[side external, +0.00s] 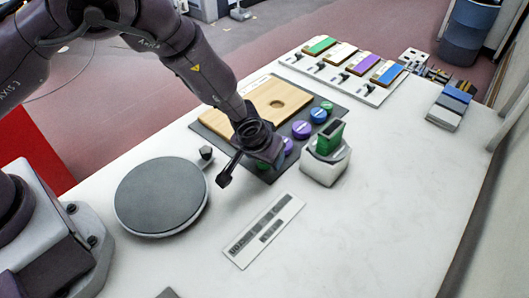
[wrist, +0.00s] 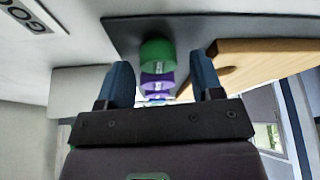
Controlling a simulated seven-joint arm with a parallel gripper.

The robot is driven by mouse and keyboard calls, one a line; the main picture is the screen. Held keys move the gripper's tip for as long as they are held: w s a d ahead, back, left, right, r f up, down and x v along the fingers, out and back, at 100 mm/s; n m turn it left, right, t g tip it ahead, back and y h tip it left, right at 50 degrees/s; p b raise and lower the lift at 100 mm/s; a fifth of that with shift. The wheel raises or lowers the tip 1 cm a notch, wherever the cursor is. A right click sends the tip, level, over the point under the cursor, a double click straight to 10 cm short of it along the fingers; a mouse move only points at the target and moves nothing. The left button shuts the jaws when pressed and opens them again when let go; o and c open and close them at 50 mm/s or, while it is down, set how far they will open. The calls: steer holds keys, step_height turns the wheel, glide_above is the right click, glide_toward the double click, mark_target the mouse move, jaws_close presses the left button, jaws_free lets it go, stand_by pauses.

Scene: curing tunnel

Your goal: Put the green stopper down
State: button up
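A round green stopper (wrist: 157,50) rests on the dark mat (wrist: 125,32) at the near end of a row of stoppers. It also shows in the side view (side external: 264,166), partly hidden by my gripper. My gripper (wrist: 161,68) is open, its two blue fingers on either side of the green stopper in the wrist view, with a gap on both sides. Nothing is visibly held. Another green stopper (side external: 327,106) sits at the far end of the row. A wooden board (side external: 232,119) with a round hole lies beside the row.
Purple (side external: 301,129) and blue (side external: 318,115) stoppers stand in the row. A white box with a green top (side external: 326,163) stands close on the right. A round grey plate (side external: 160,195) lies left, a printed strip (side external: 263,230) in front. The table's right front is clear.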

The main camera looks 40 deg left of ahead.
steer(key=shift+r, duration=0.1)
steer(key=shift+r, duration=0.25)
steer(key=v, duration=1.1)
steer(key=shift+s+r, duration=0.2)
steer(key=shift+r, duration=0.2)
steer(key=s+a+r+h, duration=0.1)
steer(key=s+a+r, duration=0.3)
steer(key=r, duration=0.6)
steer(key=s+a+r+m, duration=0.1)
steer(key=s+a+r, duration=0.4)
steer(key=s, duration=0.3)
steer(key=s+a+r+m+t, duration=0.1)
steer(key=s+a+r, duration=0.5)
steer(key=s, duration=0.2)
steer(key=shift+s+r, duration=0.25)
steer(key=shift+s, duration=0.15)
